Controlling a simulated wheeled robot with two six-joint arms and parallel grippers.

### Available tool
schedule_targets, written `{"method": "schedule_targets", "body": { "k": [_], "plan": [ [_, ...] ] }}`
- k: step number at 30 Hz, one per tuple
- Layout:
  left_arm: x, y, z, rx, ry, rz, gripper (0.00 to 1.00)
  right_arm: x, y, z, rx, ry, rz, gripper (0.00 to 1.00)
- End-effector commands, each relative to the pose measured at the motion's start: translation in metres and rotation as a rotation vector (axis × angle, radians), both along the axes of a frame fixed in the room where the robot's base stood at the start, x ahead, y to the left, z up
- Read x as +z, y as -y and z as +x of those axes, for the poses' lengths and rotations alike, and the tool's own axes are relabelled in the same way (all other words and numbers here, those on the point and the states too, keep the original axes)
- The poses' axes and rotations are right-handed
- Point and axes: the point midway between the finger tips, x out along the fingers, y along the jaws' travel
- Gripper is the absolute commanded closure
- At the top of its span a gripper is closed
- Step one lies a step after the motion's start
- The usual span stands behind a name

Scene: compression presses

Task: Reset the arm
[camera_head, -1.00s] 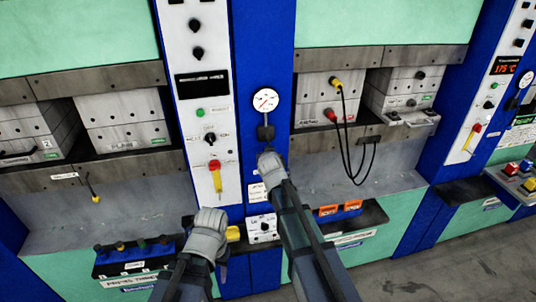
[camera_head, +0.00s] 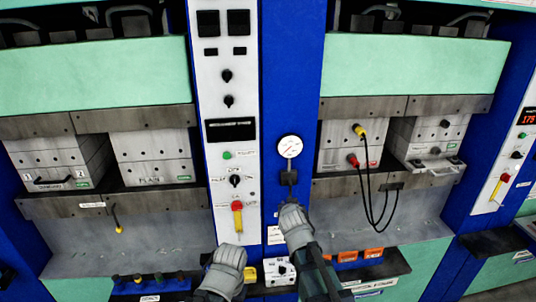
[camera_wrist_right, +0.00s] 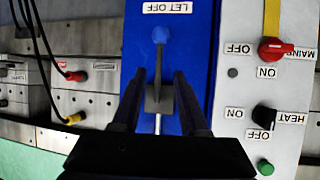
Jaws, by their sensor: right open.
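The white control panel (camera_head: 232,135) carries knobs and a dark display. Presses with grey metal molds (camera_head: 155,157) stand on both sides. Black cables (camera_head: 370,195) hang at the right press. Several coloured-topped items (camera_head: 150,283) sit on the lower left ledge.

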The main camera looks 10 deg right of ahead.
Motion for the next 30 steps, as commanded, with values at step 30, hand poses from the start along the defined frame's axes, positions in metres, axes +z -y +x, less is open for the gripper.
{"method": "schedule_targets", "body": {
  "k": [30],
  "plan": [
    [-0.123, 0.0, 0.0, -0.013, 0.0, 0.002, 0.5, -0.237, -0.09, -0.291, 0.396, -1.134, -0.194, 0.57]
  ]
}}
